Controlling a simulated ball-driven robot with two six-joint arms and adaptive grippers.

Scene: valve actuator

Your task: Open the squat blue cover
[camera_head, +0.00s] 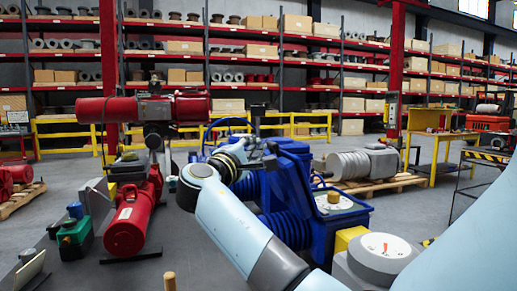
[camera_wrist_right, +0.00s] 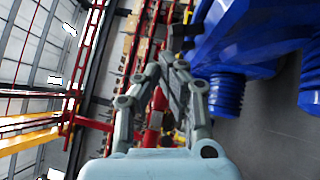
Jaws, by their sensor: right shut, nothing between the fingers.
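A large blue actuator body (camera_head: 292,180) stands in the middle of the head view, with ribbed blue columns (camera_head: 287,228) below it. A low blue housing (camera_head: 345,220) with a round dial and a brass knob is at its right; I cannot tell for certain which blue part is the squat cover. My right gripper (camera_head: 262,152) is in front of the blue body, partly hidden by its own wrist. In the right wrist view my right gripper (camera_wrist_right: 172,62) is shut and empty, left of the blue body (camera_wrist_right: 255,35). Contact is unclear. My left gripper is not in view.
A red valve actuator (camera_head: 140,110) and a red cylinder (camera_head: 133,222) stand at the left, with a green box (camera_head: 75,238) beside them. A grey ribbed machine (camera_head: 362,163) lies on a pallet behind at right. Yellow railings (camera_head: 300,124) and shelves are farther back.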

